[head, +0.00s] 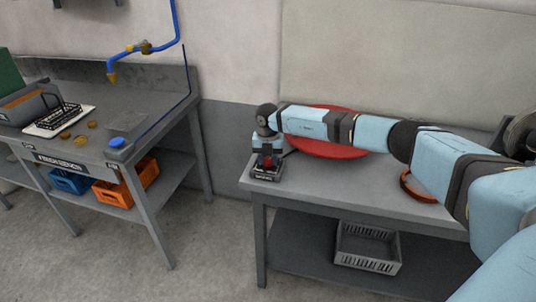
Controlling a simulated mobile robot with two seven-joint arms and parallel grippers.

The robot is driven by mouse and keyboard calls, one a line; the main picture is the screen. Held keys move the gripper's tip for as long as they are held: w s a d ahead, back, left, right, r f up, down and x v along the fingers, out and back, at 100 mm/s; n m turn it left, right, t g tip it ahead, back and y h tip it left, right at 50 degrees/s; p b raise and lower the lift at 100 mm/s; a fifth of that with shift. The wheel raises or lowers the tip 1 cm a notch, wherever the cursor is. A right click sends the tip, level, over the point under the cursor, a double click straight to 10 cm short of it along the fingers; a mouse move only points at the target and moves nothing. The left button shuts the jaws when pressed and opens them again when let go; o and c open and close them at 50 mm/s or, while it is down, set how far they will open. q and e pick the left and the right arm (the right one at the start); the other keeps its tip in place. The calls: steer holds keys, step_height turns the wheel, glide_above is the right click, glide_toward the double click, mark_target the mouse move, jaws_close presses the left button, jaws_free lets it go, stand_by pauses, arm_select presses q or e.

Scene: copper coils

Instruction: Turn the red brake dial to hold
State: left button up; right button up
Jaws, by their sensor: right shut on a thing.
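The red brake dial (267,161) sits on a small dark unit (265,175) at the left corner of the right-hand table. My right gripper (267,158) points down over the dial and is shut on it. The fingers hide most of the dial, so its pointer and setting cannot be read. A label shows on the front of the unit, too small to read. My left gripper is not in view.
A large red disc (330,152) lies behind my right arm on the grey table (330,183). A copper-coloured ring (418,194) lies farther right. A grey basket (367,262) stands on the lower shelf. The left bench (75,150) stands apart, across a floor gap.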

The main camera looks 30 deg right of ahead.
mark_target(268, 159)
steer(key=shift+r+m+p, duration=0.15)
steer(key=shift+m+p, duration=0.4)
steer(key=shift+m, duration=0.35)
steer(key=shift+m+p, duration=0.6)
steer(key=shift+m, duration=0.4)
steer(key=shift+m+p, duration=0.8)
steer(key=shift+m, duration=0.4)
steer(key=shift+m+p, duration=0.9)
steer(key=shift+m, duration=0.6)
steer(key=o, duration=0.9)
step_height(268, 159, up, 14)
steer(key=shift+f+b, duration=0.2)
steer(key=shift+b, duration=0.4)
